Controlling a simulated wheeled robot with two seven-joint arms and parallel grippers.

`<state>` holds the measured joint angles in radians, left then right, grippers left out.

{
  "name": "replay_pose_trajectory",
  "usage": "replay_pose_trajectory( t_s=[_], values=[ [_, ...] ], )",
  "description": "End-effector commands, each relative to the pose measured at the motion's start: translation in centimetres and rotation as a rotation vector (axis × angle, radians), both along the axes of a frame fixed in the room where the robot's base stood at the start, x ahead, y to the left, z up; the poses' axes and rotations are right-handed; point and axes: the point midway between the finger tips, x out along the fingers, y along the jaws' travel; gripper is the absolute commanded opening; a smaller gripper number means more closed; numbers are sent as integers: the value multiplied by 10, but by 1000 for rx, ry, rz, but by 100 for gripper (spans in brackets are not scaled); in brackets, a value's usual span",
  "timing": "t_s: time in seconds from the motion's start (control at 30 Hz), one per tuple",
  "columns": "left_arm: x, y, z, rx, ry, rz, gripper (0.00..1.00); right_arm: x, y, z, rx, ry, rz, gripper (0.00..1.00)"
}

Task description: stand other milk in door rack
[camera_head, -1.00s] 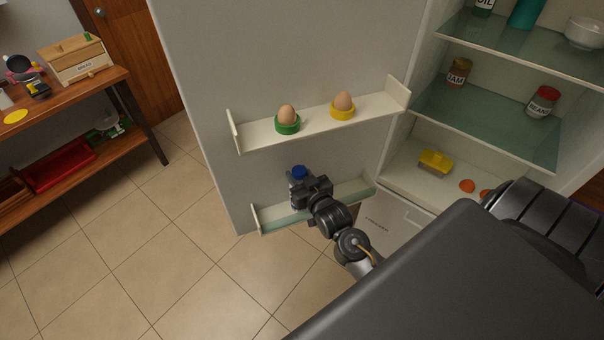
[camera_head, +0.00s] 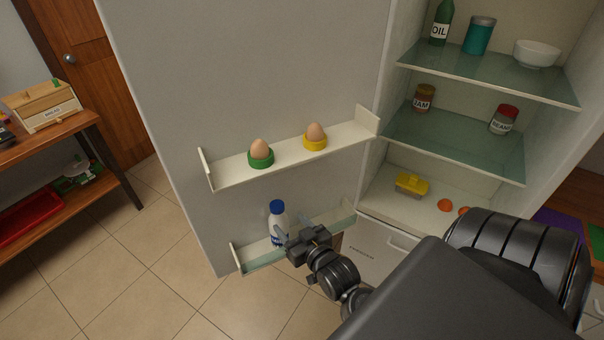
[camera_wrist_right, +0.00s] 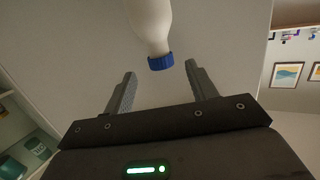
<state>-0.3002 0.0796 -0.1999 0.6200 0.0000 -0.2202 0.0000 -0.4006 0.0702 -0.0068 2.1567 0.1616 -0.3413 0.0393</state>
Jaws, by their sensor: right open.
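A white milk bottle (camera_head: 277,219) with a blue cap stands upright in the lower door rack (camera_head: 262,259) of the open fridge. My right gripper (camera_head: 286,240) is just to the right of the bottle in the head view. In the right wrist view the bottle (camera_wrist_right: 150,28) is beyond the open fingers (camera_wrist_right: 161,84), with its cap near the gap between them. The fingers look clear of the bottle. My left gripper does not show.
The upper door rack (camera_head: 230,173) holds two eggs in a green cup (camera_head: 261,158) and a yellow cup (camera_head: 315,142). Fridge shelves with jars and a bowl (camera_head: 536,53) are at the right. The lower rack right of my gripper looks empty.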

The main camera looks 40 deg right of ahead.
Motion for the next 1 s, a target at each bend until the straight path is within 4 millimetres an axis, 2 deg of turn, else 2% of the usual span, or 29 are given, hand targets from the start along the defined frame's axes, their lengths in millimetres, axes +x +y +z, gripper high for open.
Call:
replay_pose_trajectory(
  t_s=[0.1,0.23,0.67,0.77,0.87,0.97,1.0],
  values=[
    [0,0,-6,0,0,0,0,-20,2,1,0,1,-1,57],
    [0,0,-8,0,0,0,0,-32,4,4,0,0,-1,57],
    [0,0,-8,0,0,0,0,-36,5,6,0,-1,0,57],
    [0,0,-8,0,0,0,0,-35,6,-2,-1,14,3,57],
    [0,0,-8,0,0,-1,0,-33,10,-40,-3,85,16,57],
    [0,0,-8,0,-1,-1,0,-37,19,-117,-8,228,41,57],
    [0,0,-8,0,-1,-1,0,-43,24,-155,-11,302,55,57]
  ],
)
